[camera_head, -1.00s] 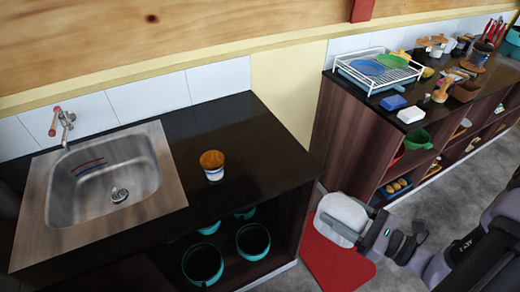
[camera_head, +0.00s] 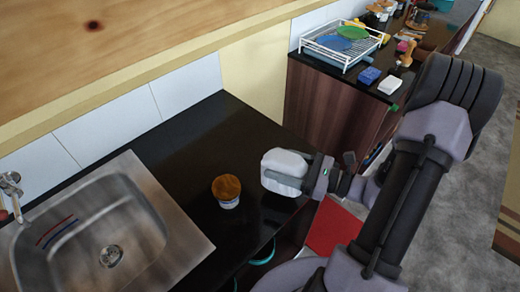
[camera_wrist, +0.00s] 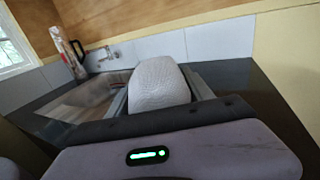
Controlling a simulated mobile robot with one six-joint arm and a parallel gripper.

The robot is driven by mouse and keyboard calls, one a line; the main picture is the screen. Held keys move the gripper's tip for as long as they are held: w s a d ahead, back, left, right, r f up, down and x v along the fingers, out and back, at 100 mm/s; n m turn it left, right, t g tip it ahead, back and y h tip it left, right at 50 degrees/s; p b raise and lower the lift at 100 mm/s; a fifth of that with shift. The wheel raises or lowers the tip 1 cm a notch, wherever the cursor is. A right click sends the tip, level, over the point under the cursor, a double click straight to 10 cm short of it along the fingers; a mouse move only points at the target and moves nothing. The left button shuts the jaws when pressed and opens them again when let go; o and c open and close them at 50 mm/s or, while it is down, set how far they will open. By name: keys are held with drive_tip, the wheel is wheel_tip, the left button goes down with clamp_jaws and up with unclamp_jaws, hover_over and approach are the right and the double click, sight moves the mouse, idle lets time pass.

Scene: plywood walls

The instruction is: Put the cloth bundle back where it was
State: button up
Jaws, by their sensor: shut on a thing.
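The white cloth bundle (camera_head: 284,168) is between the fingers of my gripper (camera_head: 300,178), over the right part of the black counter in the head view. My gripper is shut on it. In the wrist view the bundle (camera_wrist: 158,82) fills the middle, held between the fingers of my gripper (camera_wrist: 162,92), with the counter behind it. Whether the bundle touches the counter top or hangs just above it, I cannot tell.
An orange-topped cup (camera_head: 227,191) stands on the black counter (camera_head: 190,150), left of the bundle. The steel sink (camera_head: 90,235) is further left. A dish rack (camera_head: 342,45), a blue sponge (camera_head: 369,76) and a white block (camera_head: 389,84) are on the far counter. A red panel (camera_head: 333,228) is below.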

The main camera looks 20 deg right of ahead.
drive_tip(key=w+d+f+b, duration=0.1)
drive_tip(key=w, duration=0.3)
drive_tip(key=w+d+f+b, duration=0.1)
drive_tip(key=w+f+b, duration=0.1)
drive_tip(key=w, duration=0.2)
drive_tip(key=w+d+f+b, duration=0.1)
drive_tip(key=w+f, duration=0.1)
drive_tip(key=w, duration=0.2)
drive_tip(key=shift+d, duration=0.2)
drive_tip(key=shift+o, duration=0.2)
drive_tip(key=shift+r, duration=0.1)
drive_tip(key=o, duration=1.4)
drive_tip(key=shift+o, duration=0.2)
